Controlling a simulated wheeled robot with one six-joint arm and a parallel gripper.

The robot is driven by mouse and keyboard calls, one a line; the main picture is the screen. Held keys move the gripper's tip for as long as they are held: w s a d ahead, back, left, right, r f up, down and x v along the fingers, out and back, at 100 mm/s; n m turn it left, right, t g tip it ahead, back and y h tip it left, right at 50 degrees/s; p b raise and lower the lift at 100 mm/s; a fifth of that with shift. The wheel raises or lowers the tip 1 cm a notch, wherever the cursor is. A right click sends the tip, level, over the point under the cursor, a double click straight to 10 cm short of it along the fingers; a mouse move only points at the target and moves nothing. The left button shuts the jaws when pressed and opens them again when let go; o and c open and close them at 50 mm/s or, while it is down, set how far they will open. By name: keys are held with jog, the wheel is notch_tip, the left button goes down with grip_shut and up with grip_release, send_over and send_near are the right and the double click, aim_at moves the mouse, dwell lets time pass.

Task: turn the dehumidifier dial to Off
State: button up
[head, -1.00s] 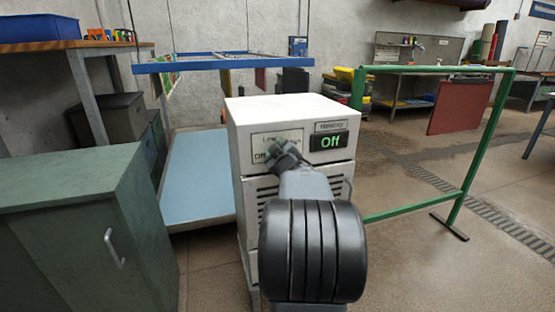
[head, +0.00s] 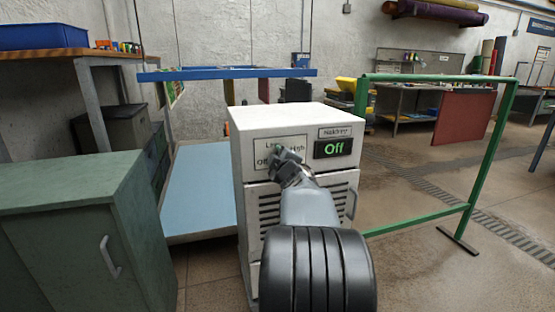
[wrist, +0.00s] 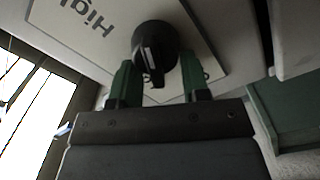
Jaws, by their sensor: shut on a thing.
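The dehumidifier (head: 244,160) is a white cabinet in the middle of the head view. Its dial panel (head: 259,148) is at the upper left of the front, and a display (head: 333,149) beside it reads "Off" in green. My gripper (head: 284,155) is at the panel and hides the dial there. In the wrist view the black round dial (wrist: 155,45) with a pale pointer mark sits between the green fingers of my gripper (wrist: 156,72), which is shut on it. "High" is printed at the upper left; the other labels are mostly hidden.
A green cabinet (head: 75,190) stands at the left front. A blue-topped low platform (head: 195,190) is behind it, left of the dehumidifier. A green rail frame (head: 440,78) stands at the right. Floor at the far right is open.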

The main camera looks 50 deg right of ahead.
jog(key=shift+r, duration=0.1)
jog(key=o, duration=0.9)
jog(key=shift+p+v, duration=1.45)
jog(key=shift+v, duration=5.45)
